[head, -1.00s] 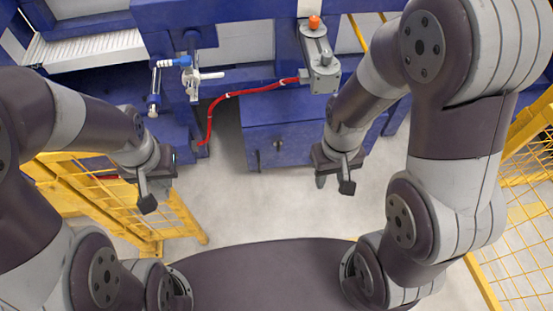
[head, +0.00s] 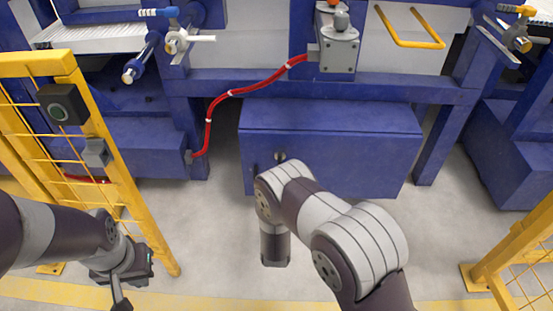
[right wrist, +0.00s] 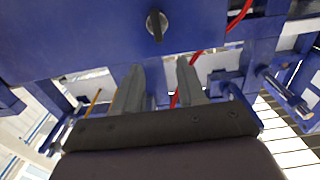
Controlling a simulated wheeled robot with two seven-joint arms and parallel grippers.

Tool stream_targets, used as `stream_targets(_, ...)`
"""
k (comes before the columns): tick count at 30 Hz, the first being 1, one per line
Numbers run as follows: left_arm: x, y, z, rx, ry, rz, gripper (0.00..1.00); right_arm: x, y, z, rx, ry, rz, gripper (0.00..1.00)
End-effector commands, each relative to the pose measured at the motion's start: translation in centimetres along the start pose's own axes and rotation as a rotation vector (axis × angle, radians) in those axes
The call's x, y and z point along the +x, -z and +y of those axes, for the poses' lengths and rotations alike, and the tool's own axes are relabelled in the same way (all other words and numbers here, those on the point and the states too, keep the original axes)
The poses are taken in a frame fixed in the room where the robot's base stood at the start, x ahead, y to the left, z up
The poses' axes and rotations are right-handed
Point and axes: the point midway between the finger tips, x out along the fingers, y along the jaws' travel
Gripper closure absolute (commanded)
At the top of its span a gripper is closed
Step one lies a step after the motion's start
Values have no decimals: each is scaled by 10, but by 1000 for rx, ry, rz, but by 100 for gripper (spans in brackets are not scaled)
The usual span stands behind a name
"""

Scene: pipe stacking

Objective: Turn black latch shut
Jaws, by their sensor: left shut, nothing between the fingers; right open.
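The black latch (head: 280,156) is a small dark knob on the top front of a blue cabinet (head: 345,150) in the head view. In the right wrist view the latch (right wrist: 157,25) shows near the top, its grip bar close to upright in the picture. My right gripper (right wrist: 160,82) is open and empty, its two grey fingers apart, with the latch beyond them and not touched. In the head view my right arm stands in front of the cabinet and its fingers are hidden. My left gripper (head: 121,303) is low at the left, shut and empty, away from the cabinet.
A yellow fence (head: 125,190) with a button box (head: 63,104) stands at the left, near my left arm. Another yellow fence (head: 510,255) is at the right. A red hose (head: 240,91) runs above the cabinet's left side. Grey floor lies clear before the cabinet.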

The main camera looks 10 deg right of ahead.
Motion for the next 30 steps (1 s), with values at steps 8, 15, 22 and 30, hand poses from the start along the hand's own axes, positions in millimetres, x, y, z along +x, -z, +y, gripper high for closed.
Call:
stream_targets(8,42,-5,0,0,0,-1,100,67,-8,1,3,-3,3,60)
stream_targets(15,61,-8,0,0,0,-1,100,111,-5,0,1,-1,-1,60)
stream_targets(22,62,-8,0,0,0,-1,100,119,-1,0,0,1,-4,60)
stream_targets(30,62,-8,0,0,0,-1,100,119,-1,0,0,1,-4,100)
